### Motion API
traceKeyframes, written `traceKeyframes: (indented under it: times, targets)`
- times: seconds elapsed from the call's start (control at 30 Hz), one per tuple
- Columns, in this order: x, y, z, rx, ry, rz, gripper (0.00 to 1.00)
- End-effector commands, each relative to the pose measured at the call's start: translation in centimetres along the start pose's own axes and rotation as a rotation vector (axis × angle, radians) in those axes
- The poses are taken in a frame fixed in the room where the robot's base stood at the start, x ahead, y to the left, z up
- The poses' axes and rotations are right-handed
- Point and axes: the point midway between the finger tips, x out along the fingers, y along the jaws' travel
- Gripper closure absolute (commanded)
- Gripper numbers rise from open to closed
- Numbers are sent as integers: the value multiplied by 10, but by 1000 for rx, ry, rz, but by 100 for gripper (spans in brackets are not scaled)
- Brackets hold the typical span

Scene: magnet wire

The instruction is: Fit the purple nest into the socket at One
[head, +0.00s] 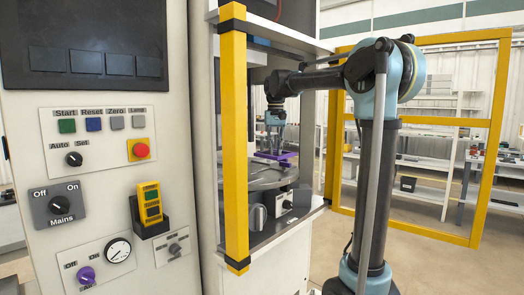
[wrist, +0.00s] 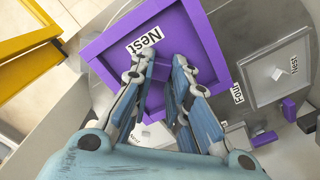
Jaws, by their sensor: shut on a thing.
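The purple nest (wrist: 205,40) is a square, shallow purple tray with a raised rim and a "Nest" label. My gripper (wrist: 158,68) is shut on it, the fingers reaching over its middle in the wrist view. In the head view the nest (head: 288,155) is a thin purple shape just below my gripper (head: 275,125), over the round grey turntable (head: 262,178). I cannot tell whether it touches the turntable. The label One and its socket cannot be made out; the nest and fingers cover part of the turntable.
A grey nest (wrist: 275,72) sits at right, beside the label Four (wrist: 237,94). Purple clamps (wrist: 264,139) lie near it. A yellow post (head: 235,140) stands at the machine opening's left. A control panel (head: 100,150) fills the left, and a yellow frame (head: 480,200) stands behind my arm.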

Motion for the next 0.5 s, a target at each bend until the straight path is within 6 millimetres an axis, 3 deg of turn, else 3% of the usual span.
traceKeyframes:
  times: [0.5]
  targets:
    - [1, -20, 3, -27, 0, 0, 100]
